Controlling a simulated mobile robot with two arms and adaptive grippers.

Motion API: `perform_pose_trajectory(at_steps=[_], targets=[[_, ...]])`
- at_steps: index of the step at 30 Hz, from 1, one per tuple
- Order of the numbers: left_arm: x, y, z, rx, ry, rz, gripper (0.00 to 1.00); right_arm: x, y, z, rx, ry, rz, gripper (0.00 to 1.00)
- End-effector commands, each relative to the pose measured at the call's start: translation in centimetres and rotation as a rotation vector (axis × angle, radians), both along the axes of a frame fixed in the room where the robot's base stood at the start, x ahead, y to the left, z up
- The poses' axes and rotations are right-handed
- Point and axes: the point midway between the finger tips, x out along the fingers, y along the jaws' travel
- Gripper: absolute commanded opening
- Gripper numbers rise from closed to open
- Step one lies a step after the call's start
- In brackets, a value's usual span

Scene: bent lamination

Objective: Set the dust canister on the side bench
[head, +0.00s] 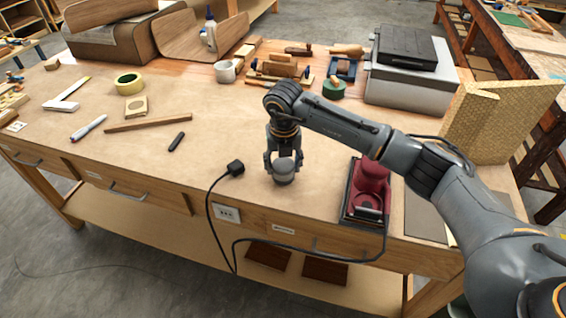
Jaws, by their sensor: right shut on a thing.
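My right gripper (284,158) points down over the front middle of the main workbench (225,150). It is shut on a small grey rounded canister (284,173), which looks like the dust canister. The fingers hide part of its sides. I cannot tell whether its bottom touches the bench top. A dark red sander (371,184) sits in a black tray to the right of the gripper. Another bench (530,45) stands at the far right, apart from the main one, and may be the side bench. My left gripper is not in view.
A black cable and plug (235,167) lie left of the gripper, the cable hanging over the front edge. The bench's middle is mostly clear.

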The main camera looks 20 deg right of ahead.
Motion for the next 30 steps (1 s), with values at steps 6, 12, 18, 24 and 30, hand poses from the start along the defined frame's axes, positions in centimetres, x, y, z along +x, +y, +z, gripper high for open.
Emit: perform_pose_trajectory(at_steps=[6,12,18,24,30], targets=[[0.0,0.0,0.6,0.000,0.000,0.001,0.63,0.1,0.0,-1.0,0.001,-0.003,-0.001,0.16],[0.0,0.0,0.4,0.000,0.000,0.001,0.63,0.1,0.0,-1.1,0.002,-0.002,-0.001,0.16],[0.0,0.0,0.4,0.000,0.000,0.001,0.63,0.1,0.0,-1.2,0.002,-0.002,-0.002,0.79],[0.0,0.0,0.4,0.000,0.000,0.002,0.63,0.1,0.0,-1.2,0.002,-0.002,-0.002,0.79],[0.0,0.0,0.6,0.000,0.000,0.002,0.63,0.1,0.0,-0.6,0.002,-0.005,-0.001,0.79]])
